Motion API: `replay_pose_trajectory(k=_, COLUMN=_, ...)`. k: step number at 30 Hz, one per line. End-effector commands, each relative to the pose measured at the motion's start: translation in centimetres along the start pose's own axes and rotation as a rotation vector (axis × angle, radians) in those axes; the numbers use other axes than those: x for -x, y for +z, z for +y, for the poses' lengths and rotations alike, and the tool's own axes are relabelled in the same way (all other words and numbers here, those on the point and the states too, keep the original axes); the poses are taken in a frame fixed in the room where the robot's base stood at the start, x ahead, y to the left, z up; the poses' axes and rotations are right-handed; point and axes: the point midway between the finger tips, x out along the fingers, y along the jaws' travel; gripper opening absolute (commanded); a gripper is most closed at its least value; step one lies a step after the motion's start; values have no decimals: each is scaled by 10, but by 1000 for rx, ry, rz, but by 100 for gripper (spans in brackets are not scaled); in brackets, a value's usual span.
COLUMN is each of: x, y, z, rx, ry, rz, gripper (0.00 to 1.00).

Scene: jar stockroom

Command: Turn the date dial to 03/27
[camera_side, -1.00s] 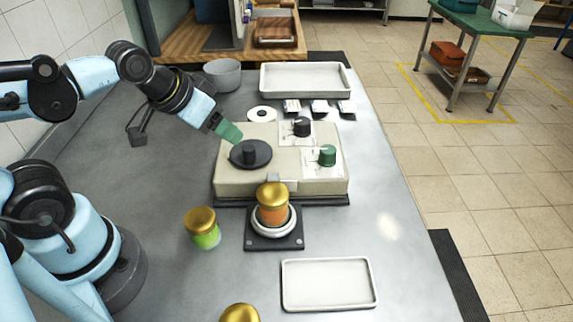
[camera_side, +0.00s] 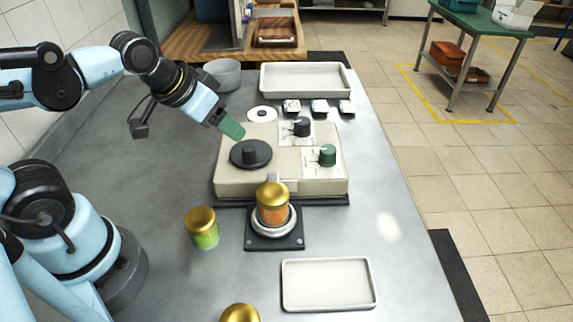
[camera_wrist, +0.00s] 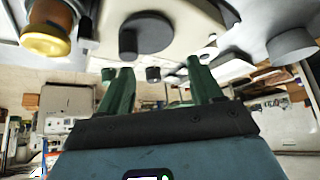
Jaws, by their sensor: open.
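A beige machine (camera_side: 230,184) on the grey bench carries a large dark round dial (camera_side: 263,160) with a raised grip at left, a small black knob (camera_side: 302,127) at the back and a green knob (camera_side: 327,155) at right. Both small knobs sit on white marked plates; the marks are too small to read. My gripper (camera_side: 232,130) has green fingers and hangs just behind the large dial, apart from it. In the wrist view, the fingers of my gripper (camera_wrist: 160,82) are spread with nothing between them, and the large dial (camera_wrist: 146,33) shows beyond them.
An orange jar with a gold lid (camera_side: 272,196) stands on a round holder at the machine's front. A green jar (camera_side: 202,228) stands to its left; another gold lid (camera_side: 239,313) is at the bottom edge. White trays (camera_side: 328,305) (camera_side: 345,88) lie front and back. A grey bowl (camera_side: 222,75) stands behind.

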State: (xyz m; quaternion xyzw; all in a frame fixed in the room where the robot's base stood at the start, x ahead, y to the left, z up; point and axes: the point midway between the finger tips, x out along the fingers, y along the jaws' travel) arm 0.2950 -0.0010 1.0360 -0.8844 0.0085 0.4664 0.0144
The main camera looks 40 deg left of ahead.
Motion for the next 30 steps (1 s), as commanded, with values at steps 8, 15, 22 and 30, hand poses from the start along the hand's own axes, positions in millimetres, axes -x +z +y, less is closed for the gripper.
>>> replay_pose_trajectory(k=8, x=9, y=-63, z=6, rx=-241, ry=32, rz=-146, gripper=65)
replay_pose_trajectory(k=15, x=2, y=-117, z=13, rx=-483, ry=94, rz=-286, gripper=65)
replay_pose_trajectory(k=22, x=-19, y=-158, z=23, rx=-709, ry=182, rz=-412, gripper=65)
replay_pose_trajectory(k=30, x=-44, y=-182, z=32, rx=-911, ry=285, rz=-516, gripper=65)
